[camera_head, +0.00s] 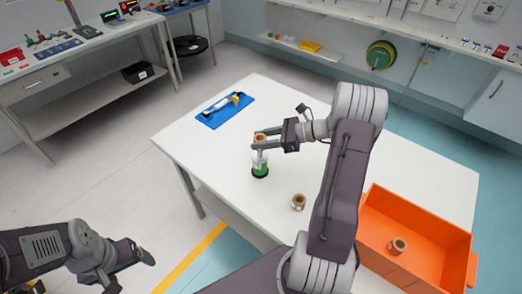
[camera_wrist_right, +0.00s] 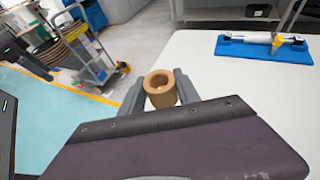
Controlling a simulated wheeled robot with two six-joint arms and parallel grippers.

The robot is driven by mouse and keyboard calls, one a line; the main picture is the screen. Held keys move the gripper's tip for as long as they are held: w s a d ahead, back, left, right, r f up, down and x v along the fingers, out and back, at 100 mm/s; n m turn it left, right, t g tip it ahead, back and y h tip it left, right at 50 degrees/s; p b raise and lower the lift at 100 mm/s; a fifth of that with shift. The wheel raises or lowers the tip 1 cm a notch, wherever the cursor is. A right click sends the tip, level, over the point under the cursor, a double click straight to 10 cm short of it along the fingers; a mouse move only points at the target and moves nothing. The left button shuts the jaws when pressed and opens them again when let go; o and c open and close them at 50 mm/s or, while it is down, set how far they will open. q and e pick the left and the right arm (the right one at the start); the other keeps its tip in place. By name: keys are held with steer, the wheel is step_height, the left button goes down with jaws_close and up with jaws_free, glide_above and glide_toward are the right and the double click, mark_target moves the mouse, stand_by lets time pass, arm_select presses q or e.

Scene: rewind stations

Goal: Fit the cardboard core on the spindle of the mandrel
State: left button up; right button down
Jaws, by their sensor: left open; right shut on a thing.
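My right gripper (camera_head: 257,142) is shut on a brown cardboard core (camera_head: 261,137) over the white table. In the right wrist view the core (camera_wrist_right: 160,80) sits upright between the two fingers, its open top facing up. The mandrel (camera_head: 260,171), with a green and black base and a whitish upper part, stands directly below the held core. I cannot tell whether the spindle tip is inside the core. A second core (camera_head: 299,202) stands on the table and a third core (camera_head: 397,246) lies in the orange crate. My left gripper (camera_head: 132,258) is open and empty, off the table at the lower left.
The orange crate (camera_head: 424,226) is at the right. A blue mat (camera_head: 211,121) with a tool on it lies at the table's far left; the mat also shows in the right wrist view (camera_wrist_right: 250,51). The white table (camera_head: 200,150) is otherwise mostly clear. A workbench stands at the back left.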

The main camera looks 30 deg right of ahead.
steer(key=shift+w+d+f, duration=0.2)
steer(key=shift+w+f, duration=0.05)
steer(key=shift+f, duration=0.35)
steer(key=shift+s+a+f, duration=0.15)
steer(key=shift+f, duration=0.1)
step_height(320, 180, down, 2)
steer(key=shift+s+a+f, duration=0.15)
steer(key=shift+f, duration=0.1)
steer(key=shift+w+d+f, duration=0.2)
steer(key=shift+f, duration=0.05)
steer(key=c, duration=1.1)
jaws_free()
steer(key=shift+o, duration=1.1)
steer(key=shift+s+a+r, duration=0.1)
arm_select(q)
steer(key=shift+w+f, duration=0.1)
steer(key=shift+f, duration=0.15)
